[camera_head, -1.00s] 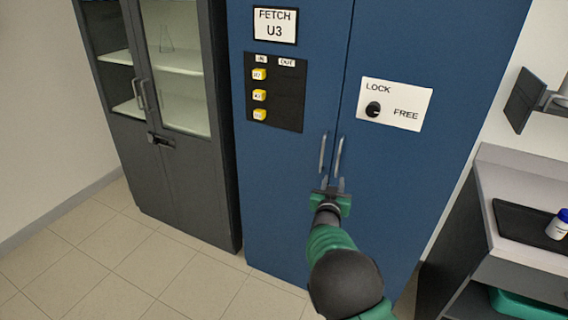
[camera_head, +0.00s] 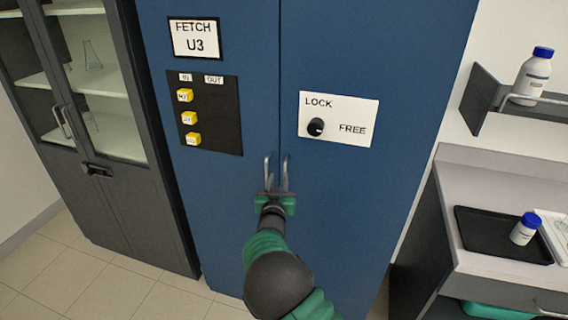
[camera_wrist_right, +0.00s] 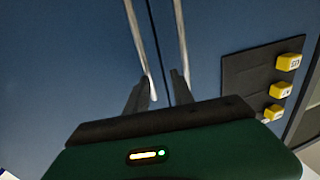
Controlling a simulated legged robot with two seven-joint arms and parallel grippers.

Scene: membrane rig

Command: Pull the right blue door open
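The right blue door (camera_head: 350,210) is shut against the left blue door (camera_head: 225,190). Its upright metal handle (camera_head: 286,172) stands beside the left door's handle (camera_head: 267,168) across the seam. My right gripper (camera_head: 275,190) is at the lower ends of both handles. In the right wrist view its two fingers (camera_wrist_right: 160,85) are apart, one near each handle's end, with the seam between them; the right door's handle (camera_wrist_right: 135,40) is on the left there. I cannot tell whether a finger touches a handle. My left gripper is out of view.
The right door has a LOCK/FREE plate with a black knob (camera_head: 316,127). A black panel (camera_head: 222,120) with yellow buttons is on the left door. A grey glass cabinet (camera_head: 150,200) stands left. A counter (camera_head: 485,185) with a black tray (camera_head: 480,232) stands right.

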